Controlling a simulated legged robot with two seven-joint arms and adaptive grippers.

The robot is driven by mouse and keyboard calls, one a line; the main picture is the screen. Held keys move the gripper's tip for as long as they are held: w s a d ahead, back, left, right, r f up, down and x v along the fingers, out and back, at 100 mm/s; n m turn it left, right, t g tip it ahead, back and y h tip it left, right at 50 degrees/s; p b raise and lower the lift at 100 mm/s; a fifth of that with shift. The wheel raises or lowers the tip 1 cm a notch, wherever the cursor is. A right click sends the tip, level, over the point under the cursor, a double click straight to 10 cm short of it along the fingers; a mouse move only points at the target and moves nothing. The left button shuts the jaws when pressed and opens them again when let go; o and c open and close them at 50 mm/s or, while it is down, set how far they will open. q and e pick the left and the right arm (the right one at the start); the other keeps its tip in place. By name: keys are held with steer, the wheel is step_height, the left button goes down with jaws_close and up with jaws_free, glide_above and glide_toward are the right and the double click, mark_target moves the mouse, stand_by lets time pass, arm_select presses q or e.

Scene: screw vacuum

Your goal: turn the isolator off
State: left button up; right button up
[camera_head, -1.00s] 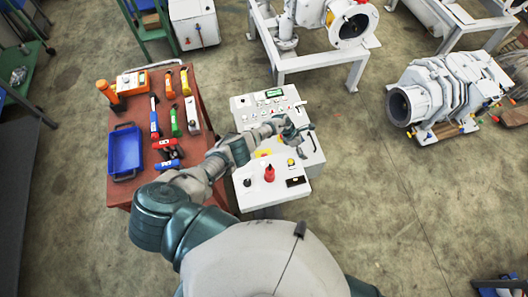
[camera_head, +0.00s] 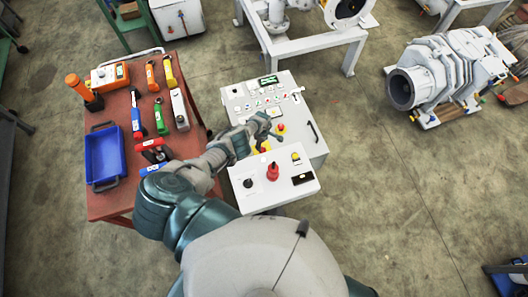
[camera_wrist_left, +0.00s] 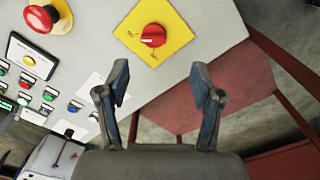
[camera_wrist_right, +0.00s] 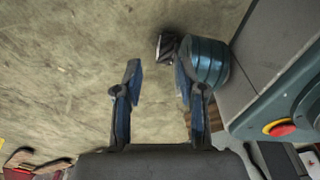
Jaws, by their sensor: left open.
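The isolator is a red rotary knob (camera_wrist_left: 153,36) on a yellow square plate (camera_wrist_left: 181,22), at the top middle of the left wrist view. In the head view, the plate is partly hidden by my left arm, on the white control console (camera_head: 302,105). My left gripper (camera_head: 268,130) is open over the console. In the left wrist view its open fingers (camera_wrist_left: 158,88) point toward the knob, with a gap between them and it; nothing is between them. My right gripper (camera_wrist_right: 158,78) is open and empty above the floor in the right wrist view.
A red emergency stop button (camera_wrist_left: 41,17) and several small buttons sit beside the plate. A smaller white box (camera_head: 240,190) stands in front. A red-brown table (camera_head: 105,205) with tools and a blue tray (camera_head: 103,157) is at the left.

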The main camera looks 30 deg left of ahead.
arm_select(q)
steer(key=b, duration=0.3)
glide_above(263, 150)
steer(key=f, duration=0.5)
steer(key=shift+s+a, duration=0.3)
steer(key=shift+s, duration=0.05)
steer(key=f+b, duration=0.3)
steer(key=shift+d+f, duration=0.2)
steer(key=shift+d, duration=0.1)
steer(key=shift+a+f+b, duration=0.1)
steer(key=shift+f+b, duration=0.05)
steer(key=shift+b, duration=0.2)
steer(key=shift+w+a, duration=0.1)
arm_select(e)
steer(key=w+a+r, duration=0.1)
steer(key=w+r, duration=0.5)
steer(key=w, duration=0.1)
steer(key=w+a+r+t, duration=0.1)
steer(key=w+a+r, duration=0.1)
steer(key=w+r, duration=0.4)
steer(key=shift+w+a, duration=0.25)
steer(key=shift+w, duration=0.95)
